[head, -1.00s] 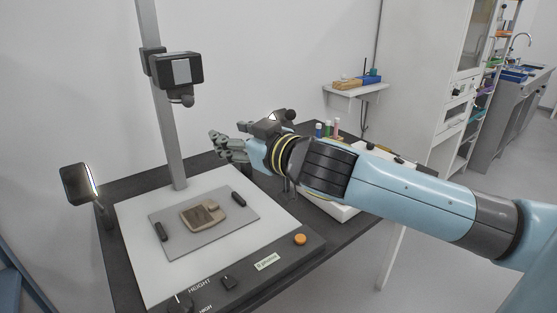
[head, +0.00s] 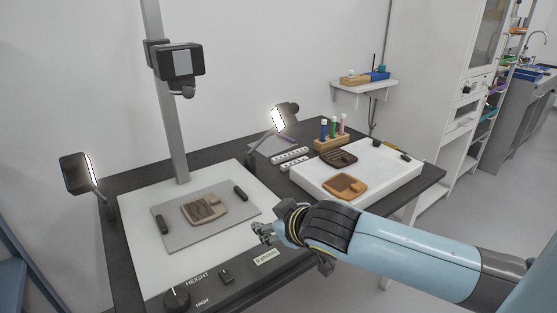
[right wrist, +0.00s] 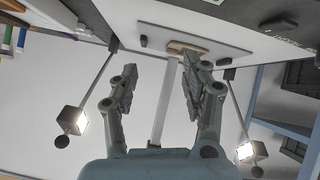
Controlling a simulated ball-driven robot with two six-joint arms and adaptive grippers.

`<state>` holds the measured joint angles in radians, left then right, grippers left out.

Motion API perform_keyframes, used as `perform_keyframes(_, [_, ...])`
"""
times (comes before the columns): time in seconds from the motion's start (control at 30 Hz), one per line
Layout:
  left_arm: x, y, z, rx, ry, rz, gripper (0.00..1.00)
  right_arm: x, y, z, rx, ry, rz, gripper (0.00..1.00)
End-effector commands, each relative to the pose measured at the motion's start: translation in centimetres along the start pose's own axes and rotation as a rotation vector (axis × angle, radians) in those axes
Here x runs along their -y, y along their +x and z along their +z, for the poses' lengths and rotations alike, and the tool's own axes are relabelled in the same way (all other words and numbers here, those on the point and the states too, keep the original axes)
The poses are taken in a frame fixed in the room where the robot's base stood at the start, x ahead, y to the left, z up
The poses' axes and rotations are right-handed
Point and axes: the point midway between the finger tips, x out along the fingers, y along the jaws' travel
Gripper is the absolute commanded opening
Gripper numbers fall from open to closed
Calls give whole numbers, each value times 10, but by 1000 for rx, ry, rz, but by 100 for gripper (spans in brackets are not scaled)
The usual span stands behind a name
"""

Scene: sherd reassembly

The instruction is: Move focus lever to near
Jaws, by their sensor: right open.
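The copy stand's front panel carries a large black HEIGHT knob (head: 177,299) and a small black control (head: 226,276) to its right. I cannot read a label that marks either as the focus lever. The camera head (head: 180,62) sits high on the grey column, with a small round part under it. My right gripper (head: 262,231) is low by the right front edge of the stand's white base, to the right of the small control. In the right wrist view its two fingers (right wrist: 158,70) are apart with nothing between them. My left gripper is out of view.
A brown sherd (head: 205,209) lies on the grey plate (head: 172,239) between black bars. Lit lamps (head: 76,178) (head: 278,119) flank the stand. At right, a white box (head: 394,170) bears brown sherds (head: 345,186), near several coloured tubes (head: 332,127).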

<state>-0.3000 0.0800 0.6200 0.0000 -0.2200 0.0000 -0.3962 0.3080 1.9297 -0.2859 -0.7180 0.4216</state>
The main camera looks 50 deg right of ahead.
Motion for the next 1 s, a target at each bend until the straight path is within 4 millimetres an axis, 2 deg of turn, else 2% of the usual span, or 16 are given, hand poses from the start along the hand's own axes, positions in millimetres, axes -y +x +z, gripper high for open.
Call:
perform_keyframes(0.1, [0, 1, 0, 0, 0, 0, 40, 5, 1, 16, 42, -3, -5, 47])
perform_keyframes(0.3, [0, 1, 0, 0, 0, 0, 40, 8, 2, 26, 73, -8, -9, 47])
perform_keyframes(0.6, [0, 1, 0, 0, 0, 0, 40, 8, 2, 27, 74, -10, -10, 47])
perform_keyframes(0.67, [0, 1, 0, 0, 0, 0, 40, 8, 2, 22, 51, -33, -10, 47])
perform_keyframes(0.77, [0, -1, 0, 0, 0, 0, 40, 2, -1, -10, -73, -161, 24, 47])
perform_keyframes(0.87, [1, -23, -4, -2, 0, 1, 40, -2, -25, -86, -283, -366, 94, 47])
perform_keyframes(0.9, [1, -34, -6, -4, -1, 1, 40, -2, -39, -122, -369, -452, 128, 47])
perform_keyframes(1.0, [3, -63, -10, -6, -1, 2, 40, 0, -75, -199, -543, -635, 209, 47])
